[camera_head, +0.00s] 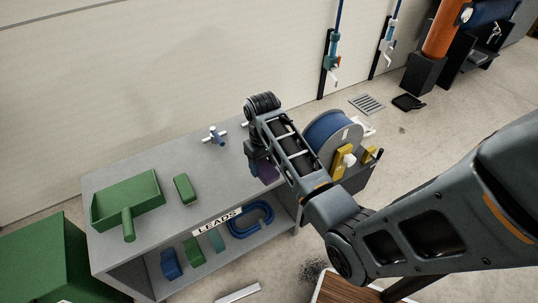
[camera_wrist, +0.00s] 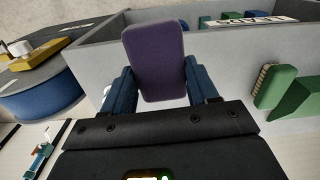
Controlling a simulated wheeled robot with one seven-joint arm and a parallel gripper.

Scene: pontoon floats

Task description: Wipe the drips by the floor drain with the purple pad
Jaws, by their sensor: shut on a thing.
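The purple pad (camera_wrist: 155,62) is between the two blue fingers of my gripper (camera_wrist: 159,80) in the wrist view, its broad face toward the camera. In the head view only a bit of the purple pad (camera_head: 267,171) shows under my arm, at the right end of the grey bench; my gripper (camera_head: 258,155) is largely hidden there. I cannot tell whether the pad touches the bench top. The floor drain (camera_head: 366,104) is a slatted grate by the wall at the upper right, well away from my gripper. A small dark mark (camera_head: 402,130) lies near it; I cannot tell whether it is a drip.
The grey bench (camera_head: 158,226) holds a green dustpan (camera_head: 127,200), a green brush (camera_head: 184,189) and a tap-like fitting (camera_head: 217,135). A blue reel (camera_head: 330,133) stands right of my gripper. A black object (camera_head: 408,103) lies beside the drain. Floor right of the reel is mostly open.

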